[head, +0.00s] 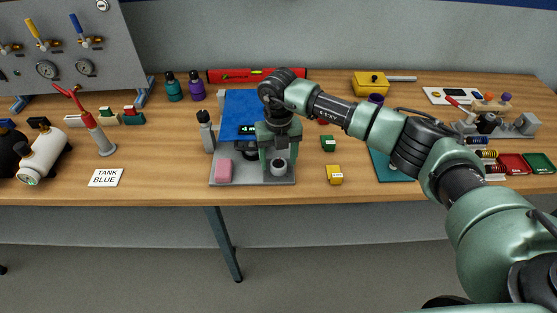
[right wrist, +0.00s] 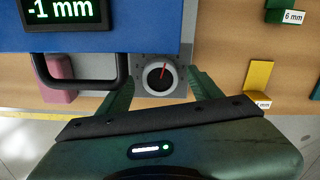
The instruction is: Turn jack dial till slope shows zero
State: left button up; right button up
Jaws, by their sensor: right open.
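The jack dial (right wrist: 160,77) is a round light-grey knob with a dark face and a red pointer; the pointer aims up, slightly right, in the right wrist view. It also shows in the head view (head: 278,167) at the front of a grey plate (head: 250,181). A display (right wrist: 66,11) on the blue block (right wrist: 150,35) reads "-1 mm"; in the head view the display (head: 247,128) is too small to read. My right gripper (right wrist: 161,82) is open, its green fingers on either side of the dial; contact cannot be told. My left gripper is not in view.
A pink block (head: 223,168) and a black handle (right wrist: 122,75) are left of the dial. A green block (head: 328,144) and a yellow block (head: 335,174) stand to its right. A grey bottle (head: 207,136) is beside the plate. A "TANK BLUE" card (head: 106,178) lies further left.

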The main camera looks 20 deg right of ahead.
aim_at(279, 163)
notch_tip(279, 163, up, 6)
jog(key=shift+f+b, duration=0.2)
jog(key=shift+b, duration=0.65)
jog(key=shift+r, duration=0.75)
